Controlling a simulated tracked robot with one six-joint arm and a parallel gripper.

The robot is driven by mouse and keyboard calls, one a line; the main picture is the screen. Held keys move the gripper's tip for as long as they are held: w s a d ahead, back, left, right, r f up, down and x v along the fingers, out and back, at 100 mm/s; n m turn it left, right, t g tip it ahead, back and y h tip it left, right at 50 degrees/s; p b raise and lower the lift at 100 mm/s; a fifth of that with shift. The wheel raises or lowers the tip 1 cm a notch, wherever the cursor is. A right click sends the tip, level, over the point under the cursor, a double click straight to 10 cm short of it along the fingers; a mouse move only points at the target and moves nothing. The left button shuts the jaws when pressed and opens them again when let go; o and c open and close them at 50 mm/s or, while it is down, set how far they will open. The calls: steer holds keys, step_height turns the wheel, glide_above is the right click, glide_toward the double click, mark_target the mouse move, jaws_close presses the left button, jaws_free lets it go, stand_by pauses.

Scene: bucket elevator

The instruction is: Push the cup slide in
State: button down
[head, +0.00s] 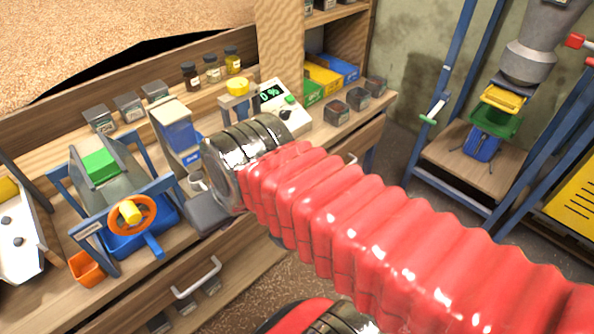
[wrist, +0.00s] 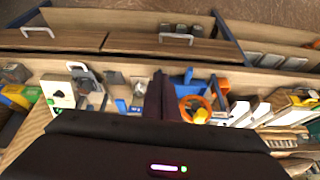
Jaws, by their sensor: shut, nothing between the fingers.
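My gripper (wrist: 160,78) is shut and empty in the wrist view, its dark fingers close together and pointing at the bench front. In the head view my arm's metal cuff hides most of it. A small pale cup (head: 196,183) stands at the foot of the grey and blue dispenser (head: 178,135), just left of the cuff. The dispenser's blue part (wrist: 122,105) shows left of my fingers in the wrist view. A dark grey block (head: 207,213) lies in front of the cup at the bench edge; I cannot tell whether it is the cup slide. Contact with my fingers is unclear.
Left of the dispenser is a blue-framed machine with an orange handwheel (head: 132,214) and a small orange bin (head: 86,268). A meter (head: 283,108) stands behind my arm. Drawers with a pale handle (head: 196,278) are below the bench. A blue-framed hopper stand is at right.

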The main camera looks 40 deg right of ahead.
steer(key=w+d+f+m+t+y, duration=0.1)
steer(key=w+d+f+m+y, duration=0.35)
steer(key=m, duration=0.45)
steer(key=w+d+f+m+y, duration=0.1)
steer(key=d+f+m+y, duration=0.35)
steer(key=f+m, duration=0.35)
steer(key=s+d+f+m+t+h, duration=0.1)
steer(key=d+f+m+t+h, duration=0.2)
steer(key=d+m, duration=0.6)
steer(key=s+d+f+m+t+h, duration=0.2)
steer(key=d+f+m+t+h, duration=0.2)
steer(key=d+m, duration=0.4)
steer(key=d+t+h, duration=0.1)
steer(key=d+t, duration=0.1)
steer(key=d, duration=0.4)
steer(key=shift+d+m, duration=0.35)
steer(key=shift+m, duration=0.05)
